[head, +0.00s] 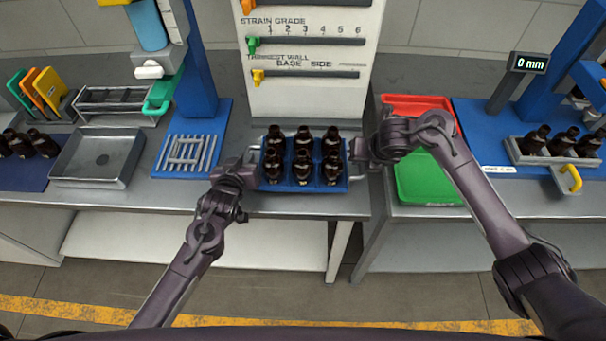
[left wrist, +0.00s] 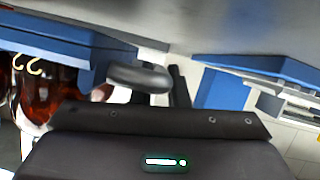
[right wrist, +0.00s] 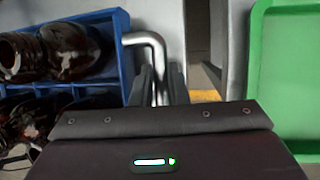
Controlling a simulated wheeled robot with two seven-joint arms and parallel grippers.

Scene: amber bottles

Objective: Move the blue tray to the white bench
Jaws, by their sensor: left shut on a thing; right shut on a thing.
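The blue tray (head: 300,186) holds several amber bottles (head: 303,156) in two rows. It is at the front of the grey bench in the middle of the head view, below the grading panel; I cannot tell whether it rests on the bench or is slightly raised. My left gripper (head: 254,172) is shut on the tray's left handle. My right gripper (head: 359,153) is shut on the right handle (right wrist: 152,45), a silver bar seen between its fingers in the right wrist view. The left wrist view shows the tray's blue side (left wrist: 85,50) and a bottle. No white bench is clearly identifiable.
A green tray (head: 425,177) and a red tray (head: 415,103) lie on the bench at right, across a gap. A grey metal tray (head: 98,157) and a blue stand with a slotted plate (head: 186,153) are at left. A measuring stand with bottles (head: 560,144) is far right.

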